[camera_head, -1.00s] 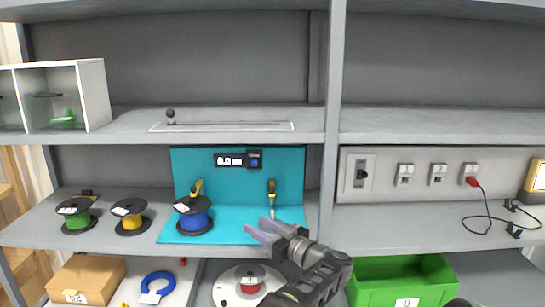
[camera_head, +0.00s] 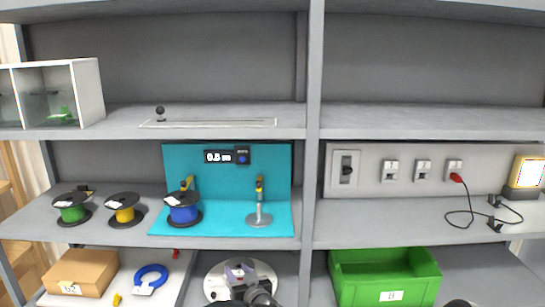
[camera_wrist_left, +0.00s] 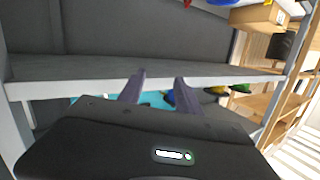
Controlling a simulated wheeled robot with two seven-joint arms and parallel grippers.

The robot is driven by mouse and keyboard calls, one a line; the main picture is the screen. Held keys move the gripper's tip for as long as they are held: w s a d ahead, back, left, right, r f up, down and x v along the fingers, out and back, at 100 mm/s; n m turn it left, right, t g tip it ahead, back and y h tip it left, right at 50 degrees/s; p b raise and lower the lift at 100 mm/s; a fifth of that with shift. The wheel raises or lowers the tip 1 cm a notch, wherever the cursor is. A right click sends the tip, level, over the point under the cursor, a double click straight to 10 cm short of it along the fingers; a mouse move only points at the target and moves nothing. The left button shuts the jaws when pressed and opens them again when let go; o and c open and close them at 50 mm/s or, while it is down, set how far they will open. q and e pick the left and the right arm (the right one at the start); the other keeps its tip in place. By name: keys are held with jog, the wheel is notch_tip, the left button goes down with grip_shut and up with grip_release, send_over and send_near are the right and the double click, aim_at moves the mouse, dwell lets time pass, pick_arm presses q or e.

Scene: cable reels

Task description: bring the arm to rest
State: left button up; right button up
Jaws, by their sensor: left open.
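My left gripper (camera_head: 240,268) is low in the head view, at the bottom centre, in front of the lower shelf and below the blue reel. Its purple fingers look short from here. In the left wrist view the two fingers (camera_wrist_left: 161,80) stand apart, open, with nothing between them. A grey shelf edge (camera_wrist_left: 60,88) lies beyond them in that view.
Green (camera_head: 73,207), yellow (camera_head: 124,210) and blue (camera_head: 184,209) reels stand on the middle shelf, the blue one on a teal mat (camera_head: 225,220). A green bin (camera_head: 385,270) and a cardboard box (camera_head: 82,272) sit below. A socket panel (camera_head: 405,172) is at right.

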pick_arm(q)
jog(key=s+a+f+m+g+h, duration=0.1)
jog(key=s+f+g+h, duration=0.2)
jog(key=s+f, duration=0.65)
jog(key=s+a+f+m+g+h, duration=0.15)
jog(key=s+f+h, duration=0.25)
jog(key=s+f, duration=0.55)
jog(key=s+d+f+g+h, duration=0.1)
jog(key=s+d+f+g, duration=0.1)
jog(key=s, duration=0.8)
jog(key=s+d+f+g+h, duration=0.1)
jog(key=s+f+g+h, duration=0.1)
jog(key=s, duration=0.9)
jog(key=s+d+f+g+h, duration=0.1)
jog(key=s+g, duration=0.4)
jog(key=s, duration=0.5)
notch_tip(320, 180, down, 2)
jog(key=shift+s+d+f+h, duration=0.15)
jog(key=shift+s+d+h, duration=0.2)
jog(key=shift+d, duration=0.45)
jog(key=shift+n, duration=0.25)
